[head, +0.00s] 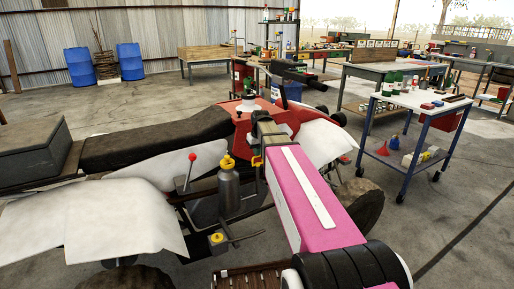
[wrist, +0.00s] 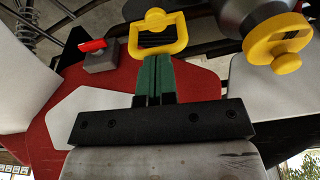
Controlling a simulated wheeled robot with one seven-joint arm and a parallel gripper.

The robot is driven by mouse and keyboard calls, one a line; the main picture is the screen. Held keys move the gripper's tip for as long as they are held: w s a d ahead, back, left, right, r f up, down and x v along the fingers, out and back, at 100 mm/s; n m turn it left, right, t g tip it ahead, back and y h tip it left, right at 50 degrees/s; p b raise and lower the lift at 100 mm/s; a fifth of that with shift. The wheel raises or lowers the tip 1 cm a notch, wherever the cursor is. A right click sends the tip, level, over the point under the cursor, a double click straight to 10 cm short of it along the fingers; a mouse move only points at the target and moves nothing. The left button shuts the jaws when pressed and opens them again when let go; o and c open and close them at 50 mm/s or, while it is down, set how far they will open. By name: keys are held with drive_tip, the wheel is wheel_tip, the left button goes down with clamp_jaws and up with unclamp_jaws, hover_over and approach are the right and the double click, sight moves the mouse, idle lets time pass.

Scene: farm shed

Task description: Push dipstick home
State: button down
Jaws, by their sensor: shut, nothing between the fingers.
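The dipstick shows in the wrist view as a yellow loop handle (wrist: 181,37). In the head view a small yellow piece, likely the same handle (head: 257,161), shows beside the end of my arm. My gripper (wrist: 154,60) has green fingers that are pressed together and empty. Their tips are right at the lower bar of the loop; I cannot tell whether they touch it. The dipstick's shaft and its tube are hidden, so its depth cannot be seen. The red and white quad bike (head: 275,118) stands below my arm.
A grey canister with a yellow cap (wrist: 278,42) is close on the right in the wrist view. A red switch (wrist: 92,45) is on the left. A red-knobbed lever (head: 192,157) rises from the bike. A blue trolley (head: 405,115) stands at the right.

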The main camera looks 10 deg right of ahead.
drive_tip(key=shift+s+f, duration=0.15)
drive_tip(key=shift+f, duration=0.25)
drive_tip(key=shift+r, duration=0.1)
drive_tip(key=w+a+r+v, duration=0.1)
drive_tip(key=w+v, duration=0.2)
drive_tip(key=v, duration=1)
drive_tip(key=s+f+m, duration=0.1)
drive_tip(key=s+f, duration=0.6)
drive_tip(key=f, duration=0.3)
drive_tip(key=s+f+m+g, duration=0.1)
drive_tip(key=s+f, duration=0.6)
drive_tip(key=f, duration=0.3)
drive_tip(key=s+f+m+g, duration=0.1)
drive_tip(key=s+f, duration=0.7)
drive_tip(key=f, duration=0.3)
drive_tip(key=shift+d+h, duration=0.3)
drive_tip(key=shift+d, duration=0.05)
drive_tip(key=shift+f, duration=0.1)
